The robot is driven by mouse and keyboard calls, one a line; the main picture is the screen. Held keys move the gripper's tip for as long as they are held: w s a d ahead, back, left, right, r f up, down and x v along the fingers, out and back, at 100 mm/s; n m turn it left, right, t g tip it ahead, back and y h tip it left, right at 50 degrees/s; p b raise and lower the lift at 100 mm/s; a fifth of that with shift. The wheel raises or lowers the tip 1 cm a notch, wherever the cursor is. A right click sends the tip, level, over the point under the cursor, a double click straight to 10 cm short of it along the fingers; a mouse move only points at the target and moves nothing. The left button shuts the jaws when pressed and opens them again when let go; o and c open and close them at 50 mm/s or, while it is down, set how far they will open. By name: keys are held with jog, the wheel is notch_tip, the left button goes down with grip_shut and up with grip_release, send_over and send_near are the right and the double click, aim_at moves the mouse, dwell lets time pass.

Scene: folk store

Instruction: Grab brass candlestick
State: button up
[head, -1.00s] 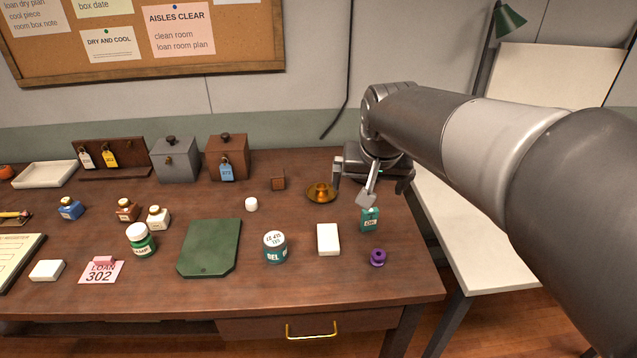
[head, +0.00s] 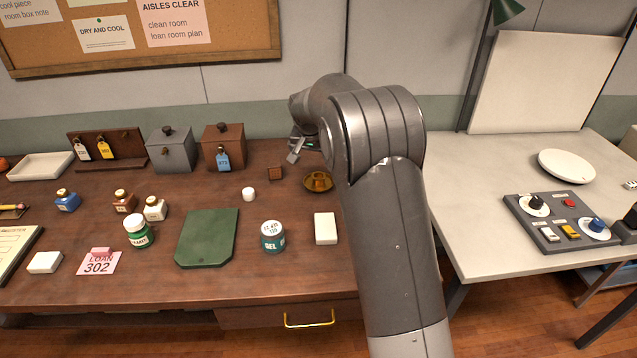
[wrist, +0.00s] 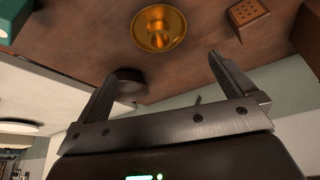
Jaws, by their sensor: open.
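The brass candlestick (head: 318,181) is a low, round, golden dish-like piece near the back right of the brown desk. It also shows in the wrist view (wrist: 158,27), at the top middle, beyond the fingertips.
A small wooden block (head: 275,173) stands left of the candlestick; it also shows in the wrist view (wrist: 248,14). A brown box (head: 223,147) stands behind left.

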jog(key=f, duration=0.1)
send_over(319, 176)
jog(key=s+a, duration=0.1)
jog(key=s, duration=0.1)
jog(key=f, duration=0.4)
jog(key=shift+w+f, duration=0.25)
jog(key=shift+f, duration=0.05)
jog(key=x, duration=0.5)
jog(key=shift+s+d+f, duration=0.1)
jog(key=shift+d+f, duration=0.05)
jog(key=shift+f, duration=0.2)
jog(key=shift+c, duration=0.2)
jog(key=c, duration=0.9)
